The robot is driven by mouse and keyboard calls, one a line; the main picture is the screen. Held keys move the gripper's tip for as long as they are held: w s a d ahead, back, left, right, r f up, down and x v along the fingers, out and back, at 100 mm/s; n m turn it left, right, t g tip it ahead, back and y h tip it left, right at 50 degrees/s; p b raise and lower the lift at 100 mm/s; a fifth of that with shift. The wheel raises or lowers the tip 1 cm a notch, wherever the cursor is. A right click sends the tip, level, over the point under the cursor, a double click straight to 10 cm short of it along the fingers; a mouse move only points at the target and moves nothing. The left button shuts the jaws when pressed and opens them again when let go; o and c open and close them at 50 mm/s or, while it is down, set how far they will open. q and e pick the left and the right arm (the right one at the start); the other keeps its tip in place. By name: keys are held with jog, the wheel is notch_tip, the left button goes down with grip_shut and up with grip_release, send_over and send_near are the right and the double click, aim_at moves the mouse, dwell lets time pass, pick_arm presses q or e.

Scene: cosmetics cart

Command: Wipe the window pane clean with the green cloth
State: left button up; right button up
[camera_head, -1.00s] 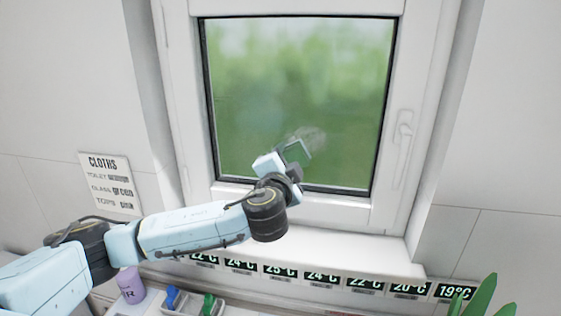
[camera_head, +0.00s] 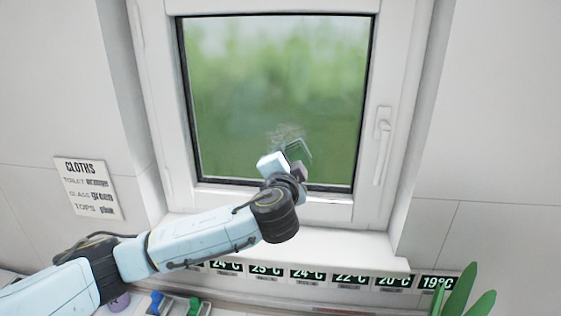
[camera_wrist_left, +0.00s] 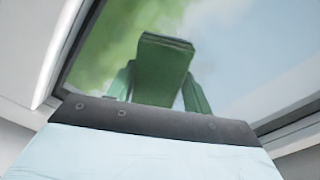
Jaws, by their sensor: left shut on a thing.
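The window pane (camera_head: 275,80) shows a blurred green outdoors. A greyish smudge (camera_head: 287,131) is on its lower middle, just above my left gripper. My left gripper (camera_head: 299,151) is at the lower part of the pane, its arm coming in from the left. In the left wrist view it is shut on the folded green cloth (camera_wrist_left: 162,62), which is held toward the pane (camera_wrist_left: 225,55). I cannot tell whether the cloth touches the glass. My right gripper is not in view.
A white frame with a handle (camera_head: 383,140) surrounds the pane. Below the sill is a row of temperature displays (camera_head: 308,274). Blue (camera_head: 156,302) and green (camera_head: 193,306) items stand lower left, a green plant (camera_head: 466,295) lower right. A cloth sign (camera_head: 86,187) hangs on the left wall.

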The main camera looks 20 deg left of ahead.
aim_at(310, 159)
pick_arm(q)
jog(key=shift+w+d+b, duration=0.1)
jog(key=shift+w+d, duration=0.1)
jog(key=shift+d, duration=0.6)
jog(key=shift+w+d+b, duration=0.15)
jog(key=shift+w+d, duration=0.1)
jog(key=shift+d, duration=0.5)
jog(key=shift+w+d+b, duration=0.1)
jog(key=shift+w+d, duration=0.1)
jog(key=shift+d, duration=0.6)
jog(key=shift+r+p, duration=0.85)
jog(key=shift+r, duration=0.25)
jog(key=shift+s+a+f, duration=0.1)
jog(key=shift+s+a, duration=0.1)
jog(key=shift+a, duration=0.45)
jog(key=shift+s+a+f, duration=0.1)
jog(key=shift+s+a, duration=0.1)
jog(key=shift+a, duration=0.45)
jog(key=shift+s+a+r, duration=0.15)
jog(key=shift+s+a, duration=0.05)
jog(key=shift+a, duration=0.9)
jog(key=shift+s+a+p, duration=0.2)
jog(key=shift+s+a, duration=0.1)
jog(key=shift+a, duration=0.7)
jog(key=shift+s+a+p, duration=0.2)
jog(key=shift+s+a, duration=0.1)
jog(key=shift+a, duration=0.65)
jog(key=shift+a, duration=0.15)
